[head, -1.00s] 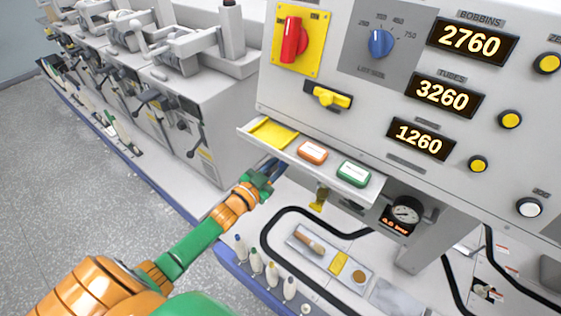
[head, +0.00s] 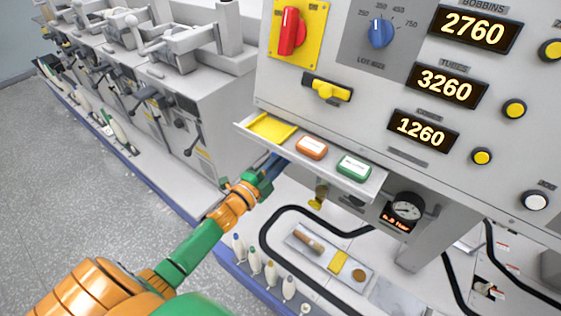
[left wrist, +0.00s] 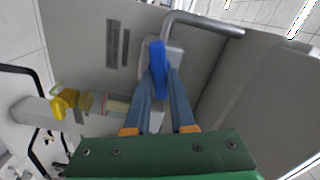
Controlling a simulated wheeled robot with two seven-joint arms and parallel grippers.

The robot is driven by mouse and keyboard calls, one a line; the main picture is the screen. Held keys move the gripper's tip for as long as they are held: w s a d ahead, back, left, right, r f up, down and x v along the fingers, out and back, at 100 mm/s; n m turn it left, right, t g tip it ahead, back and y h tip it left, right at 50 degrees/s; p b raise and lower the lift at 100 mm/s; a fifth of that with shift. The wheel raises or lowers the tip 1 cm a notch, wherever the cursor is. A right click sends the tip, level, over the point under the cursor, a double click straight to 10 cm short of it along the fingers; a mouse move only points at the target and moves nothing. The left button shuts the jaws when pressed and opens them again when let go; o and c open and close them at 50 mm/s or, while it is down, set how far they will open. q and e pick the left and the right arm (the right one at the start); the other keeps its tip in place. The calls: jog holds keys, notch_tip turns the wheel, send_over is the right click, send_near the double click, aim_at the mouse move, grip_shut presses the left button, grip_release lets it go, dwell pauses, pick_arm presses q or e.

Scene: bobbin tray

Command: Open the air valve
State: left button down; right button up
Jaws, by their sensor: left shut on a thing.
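In the left wrist view, a blue lever (left wrist: 158,62) stands on a grey mount under the machine's panel, and I take it to be the air valve's handle. My left gripper (left wrist: 160,85) has its two long blue-grey fingers shut on the lever. In the head view my left gripper (head: 276,163) reaches under the shelf, which hides the lever. A round pressure gauge (head: 407,209) with a small lit display hangs under the panel; its text is too small to read surely. My right gripper is in neither view.
A shelf (head: 377,192) with a yellow tray, an orange block and a green block juts out above the gripper. A yellow fitting (head: 318,196) hangs beside it and shows in the left wrist view (left wrist: 66,100). A grey bent pipe (left wrist: 205,24) passes near the lever.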

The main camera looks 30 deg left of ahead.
pick_arm(q)
jog(key=shift+f+m+b, duration=0.1)
jog(key=shift+m+b, duration=0.3)
jog(key=shift+m, duration=1.5)
jog(key=c, duration=0.8)
grip_release()
jog(key=shift+o, duration=0.2)
jog(key=shift+s, duration=0.1)
jog(key=s, duration=0.6)
jog(key=shift+s+a+b, duration=0.4)
jog(key=shift+a+b, duration=0.05)
